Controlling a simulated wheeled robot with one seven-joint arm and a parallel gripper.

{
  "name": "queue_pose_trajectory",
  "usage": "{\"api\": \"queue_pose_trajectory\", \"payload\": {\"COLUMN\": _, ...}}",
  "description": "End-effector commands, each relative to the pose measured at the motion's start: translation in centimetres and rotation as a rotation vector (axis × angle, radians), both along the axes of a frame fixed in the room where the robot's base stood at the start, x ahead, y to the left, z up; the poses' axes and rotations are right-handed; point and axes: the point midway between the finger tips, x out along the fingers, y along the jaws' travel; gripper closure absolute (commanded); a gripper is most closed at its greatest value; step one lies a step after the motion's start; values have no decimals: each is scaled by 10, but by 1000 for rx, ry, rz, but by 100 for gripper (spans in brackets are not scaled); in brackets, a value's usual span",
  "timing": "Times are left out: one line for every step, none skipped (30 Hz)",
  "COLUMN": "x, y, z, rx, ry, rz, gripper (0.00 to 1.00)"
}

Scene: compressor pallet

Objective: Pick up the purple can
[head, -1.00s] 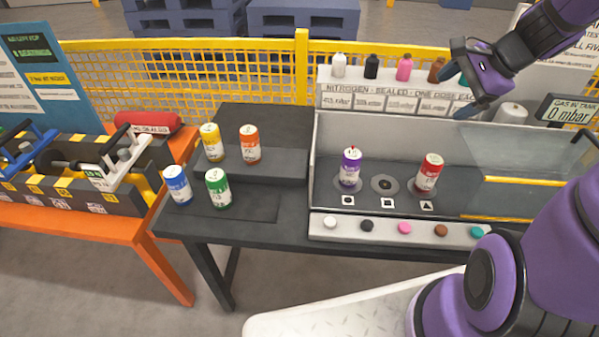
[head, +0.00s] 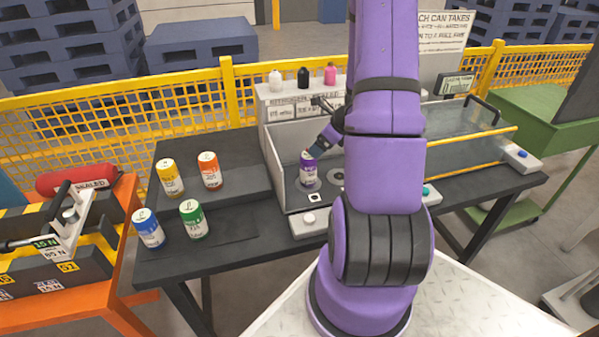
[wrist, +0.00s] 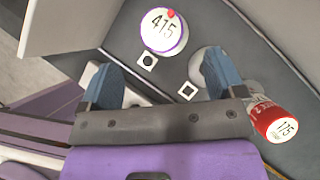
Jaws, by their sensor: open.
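The purple can (head: 309,172) stands upright at the left end of the grey bay, on the spot with a circle mark. In the wrist view its white top (wrist: 160,32) reads 415 and has a small red nub. My gripper (wrist: 160,72) is open, with its blue fingers spread. In that view the can lies just beyond the fingertips, roughly in line with the gap, not between them. In the head view a blue fingertip (head: 325,141) shows close to the can's top; my arm hides most of the gripper. Whether it touches the can, I cannot tell.
A red can (wrist: 274,116) stands right of my gripper in the wrist view. The bay wall (wrist: 75,22) rises at left. Yellow (head: 171,178), orange (head: 209,170), blue (head: 149,229) and green (head: 193,219) cans stand on the dark bench to the left. Small bottles (head: 303,77) line the back ledge.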

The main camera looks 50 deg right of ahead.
Motion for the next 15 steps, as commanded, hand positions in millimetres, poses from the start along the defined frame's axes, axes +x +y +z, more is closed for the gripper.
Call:
{"api": "queue_pose_trajectory", "payload": {"x": 4, "y": 2, "z": -7, "rx": 3, "ry": 3, "rz": 1, "gripper": 12}}
{"api": "queue_pose_trajectory", "payload": {"x": 6, "y": 2, "z": -11, "rx": 3, "ry": 3, "rz": 1, "gripper": 12}}
{"api": "queue_pose_trajectory", "payload": {"x": 9, "y": 3, "z": -16, "rx": 3, "ry": 4, "rz": 1, "gripper": 12}}
{"api": "queue_pose_trajectory", "payload": {"x": 11, "y": 3, "z": -19, "rx": 2, "ry": 3, "rz": 2, "gripper": 12}}
{"api": "queue_pose_trajectory", "payload": {"x": 13, "y": 4, "z": -22, "rx": 1, "ry": 2, "rz": 2, "gripper": 12}}
{"api": "queue_pose_trajectory", "payload": {"x": 15, "y": 4, "z": -25, "rx": 1, "ry": 2, "rz": 1, "gripper": 12}}
{"api": "queue_pose_trajectory", "payload": {"x": 17, "y": 5, "z": -27, "rx": 1, "ry": 1, "rz": 3, "gripper": 12}}
{"api": "queue_pose_trajectory", "payload": {"x": 18, "y": 5, "z": -29, "rx": 0, "ry": 1, "rz": 3, "gripper": 12}}
{"api": "queue_pose_trajectory", "payload": {"x": 19, "y": 5, "z": -30, "rx": 0, "ry": 1, "rz": 2, "gripper": 12}}
{"api": "queue_pose_trajectory", "payload": {"x": 20, "y": 5, "z": -31, "rx": 0, "ry": 1, "rz": 2, "gripper": 12}}
{"api": "queue_pose_trajectory", "payload": {"x": 20, "y": 5, "z": -32, "rx": 0, "ry": 1, "rz": 2, "gripper": 12}}
{"api": "queue_pose_trajectory", "payload": {"x": 21, "y": 6, "z": -34, "rx": 0, "ry": 1, "rz": 4, "gripper": 12}}
{"api": "queue_pose_trajectory", "payload": {"x": 22, "y": 6, "z": -35, "rx": 0, "ry": 1, "rz": 4, "gripper": 12}}
{"api": "queue_pose_trajectory", "payload": {"x": 23, "y": 6, "z": -38, "rx": 1, "ry": 1, "rz": 4, "gripper": 12}}
{"api": "queue_pose_trajectory", "payload": {"x": 25, "y": 6, "z": -41, "rx": 2, "ry": 1, "rz": 2, "gripper": 12}}
